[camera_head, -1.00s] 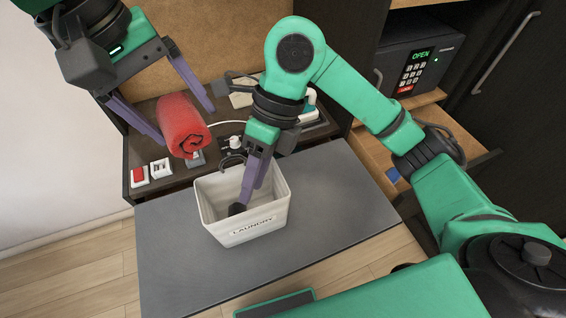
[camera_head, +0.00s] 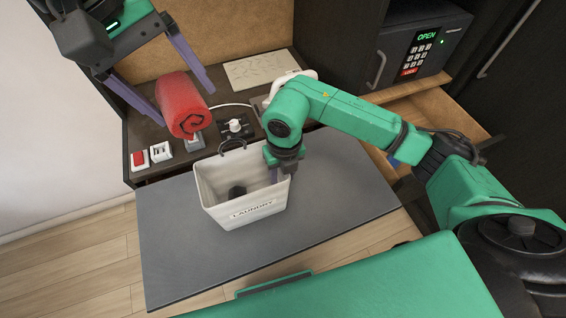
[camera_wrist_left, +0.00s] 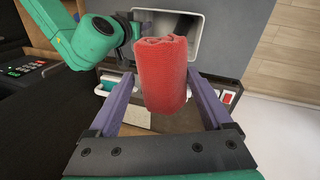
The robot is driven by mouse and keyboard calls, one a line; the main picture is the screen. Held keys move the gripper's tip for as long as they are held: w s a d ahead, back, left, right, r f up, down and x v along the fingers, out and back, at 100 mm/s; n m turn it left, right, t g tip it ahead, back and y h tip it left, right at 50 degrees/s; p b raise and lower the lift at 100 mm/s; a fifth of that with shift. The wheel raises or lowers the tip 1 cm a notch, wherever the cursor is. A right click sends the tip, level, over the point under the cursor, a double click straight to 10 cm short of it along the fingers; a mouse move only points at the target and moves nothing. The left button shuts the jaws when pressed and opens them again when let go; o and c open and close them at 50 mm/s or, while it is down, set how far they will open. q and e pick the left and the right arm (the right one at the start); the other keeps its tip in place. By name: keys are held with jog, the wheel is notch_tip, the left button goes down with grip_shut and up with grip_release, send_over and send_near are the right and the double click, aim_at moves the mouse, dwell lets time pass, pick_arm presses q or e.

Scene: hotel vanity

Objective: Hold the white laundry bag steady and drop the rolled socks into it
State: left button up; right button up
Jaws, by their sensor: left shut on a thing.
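The rolled socks look like a red, towel-like roll (camera_head: 180,104). They sit between the two purple fingers of my left gripper (camera_head: 172,98), above the rear counter and behind-left of the bag; the left wrist view also shows the roll (camera_wrist_left: 162,75). The white laundry bag (camera_head: 221,209) stands upright and open on the grey mat, its label facing front. A small dark object (camera_head: 237,190) shows inside it; I cannot tell what it is. My right gripper (camera_head: 275,174) is at the bag's right rim, with purple finger inside; the rest is hidden.
The grey mat (camera_head: 335,190) has free room right of the bag. Switches (camera_head: 160,152) and a small black-and-white device (camera_head: 236,127) line the counter behind. A pale panel (camera_head: 262,68) lies at the back. A safe (camera_head: 425,45) stands at back right above an open drawer.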

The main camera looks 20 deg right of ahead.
pick_arm(q)
jog(key=shift+a, duration=0.1)
pick_arm(e)
jog(key=shift+f, duration=0.15)
grip_shut()
dwell(1.3)
pick_arm(q)
jog(key=x, duration=1.1)
jog(key=shift+s, duration=0.2)
jog(key=shift+d, duration=0.2)
